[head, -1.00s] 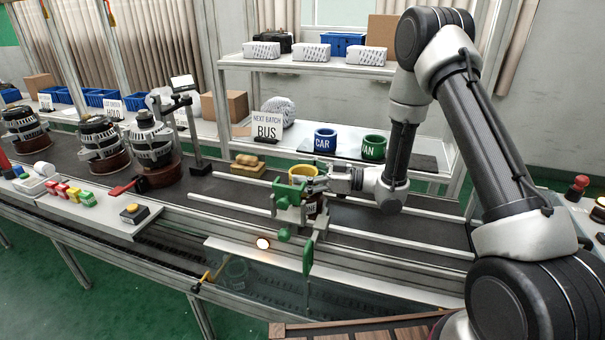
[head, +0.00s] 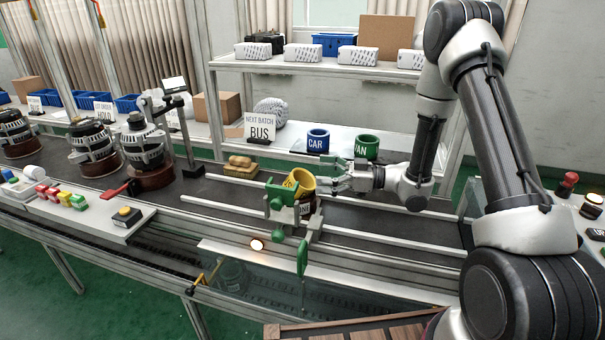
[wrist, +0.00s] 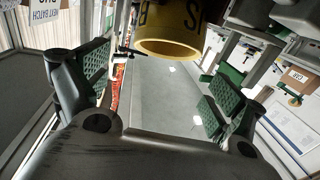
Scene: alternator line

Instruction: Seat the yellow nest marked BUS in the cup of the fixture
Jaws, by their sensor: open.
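The yellow nest (head: 302,179) is at the top of the fixture (head: 283,192), a green-and-grey clamp unit on the line. It is tilted, not upright, and seems to rest on the cup (head: 306,206); how far it sits inside is hidden. In the wrist view the nest (wrist: 168,48) is at top centre, with its round opening and part of its black lettering showing. My gripper (head: 336,178) is open and empty just right of the nest. In the wrist view its green-padded fingers stand apart, with the nest beyond them.
A blue CAR nest (head: 318,142) and a green VAN nest (head: 366,146) stand on the shelf behind. A NEXT BATCH BUS sign (head: 260,129) is to their left. White rails (head: 380,243) run along the dark conveyor. A tan block (head: 240,165) lies left of the fixture.

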